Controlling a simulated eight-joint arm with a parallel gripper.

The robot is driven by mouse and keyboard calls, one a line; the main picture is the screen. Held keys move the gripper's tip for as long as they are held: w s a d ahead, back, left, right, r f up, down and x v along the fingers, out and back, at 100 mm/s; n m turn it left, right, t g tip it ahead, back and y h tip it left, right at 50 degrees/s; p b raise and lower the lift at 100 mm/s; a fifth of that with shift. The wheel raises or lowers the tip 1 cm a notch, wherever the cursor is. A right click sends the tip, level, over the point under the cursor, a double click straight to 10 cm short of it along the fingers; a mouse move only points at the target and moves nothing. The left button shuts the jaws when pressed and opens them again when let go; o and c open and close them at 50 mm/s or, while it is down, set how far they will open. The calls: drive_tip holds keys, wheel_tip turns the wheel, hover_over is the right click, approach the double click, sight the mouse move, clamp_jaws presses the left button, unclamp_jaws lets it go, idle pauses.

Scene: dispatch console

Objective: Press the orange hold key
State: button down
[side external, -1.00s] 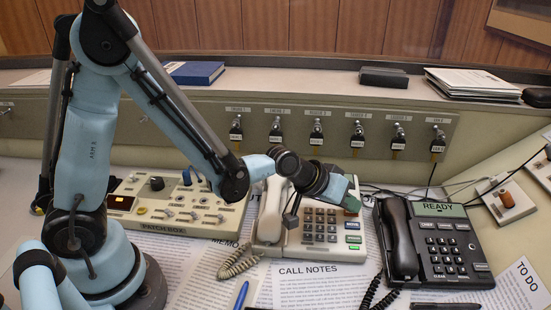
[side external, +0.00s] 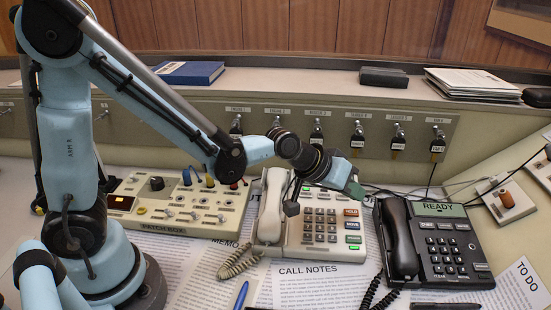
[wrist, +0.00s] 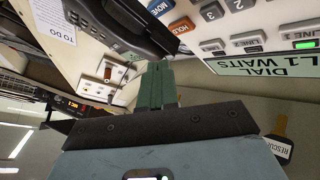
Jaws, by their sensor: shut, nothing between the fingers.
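The orange hold key (side external: 351,212) is at the upper right of the keypad on the cream desk phone (side external: 293,238). It also shows in the wrist view (wrist: 182,25), beside a blue key (wrist: 160,7). My gripper (side external: 356,190) is just above the orange key in the side view, with clear space between its tip and the key. In the wrist view its green fingers (wrist: 156,88) are together and empty, pointing toward the phone area. Whether the key is pressed down cannot be told.
A black phone (side external: 437,245) reading READY stands to the right. A patch box (side external: 178,205) stands to the left of the cream phone. Several hanging keys (side external: 316,134) line the back panel. The cream phone's display (wrist: 262,61) reads DIAL L1 WAITS, with a green lit line key (wrist: 304,44).

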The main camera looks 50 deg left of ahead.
drive_tip(key=shift+s+d+r, duration=0.15)
drive_tip(key=shift+r, duration=1.05)
drive_tip(key=s+a+r+m+g+y, duration=0.1)
drive_tip(key=s+a+y, duration=0.3)
drive_tip(key=s+a, duration=1)
drive_tip(key=shift+s+r+m+g, duration=0.3)
drive_tip(key=shift+s+r+g, duration=0.15)
drive_tip(key=shift+r, duration=0.3)
